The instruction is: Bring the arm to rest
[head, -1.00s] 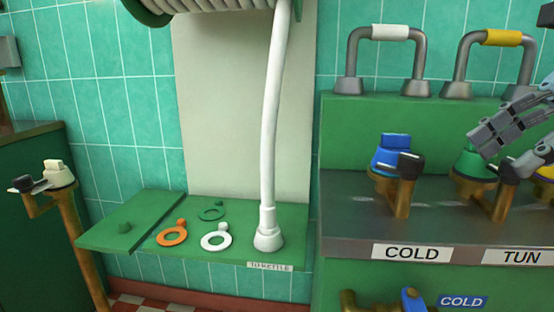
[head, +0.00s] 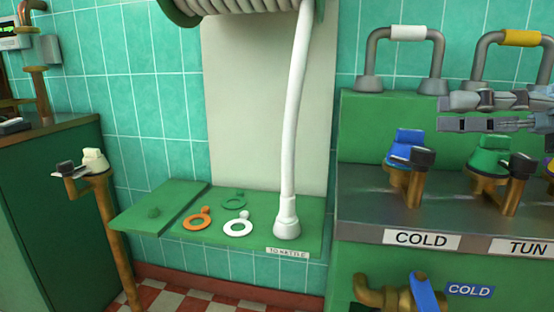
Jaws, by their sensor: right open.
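My right gripper (head: 446,112) reaches in from the right edge, its two grey fingers pointing left and spread apart with nothing between them. In the picture it is above the blue valve knob (head: 407,146) and the green valve knob (head: 490,157), in front of the green backing panel; I cannot tell how far it is from them. My left gripper is not in view.
A white hose (head: 295,120) hangs from a reel onto a green shelf (head: 258,245) with orange, white and green rings. Pipe handles (head: 408,33) rise behind the valves. A valve on a copper pipe (head: 92,161) stands at left beside a dark green cabinet (head: 50,220).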

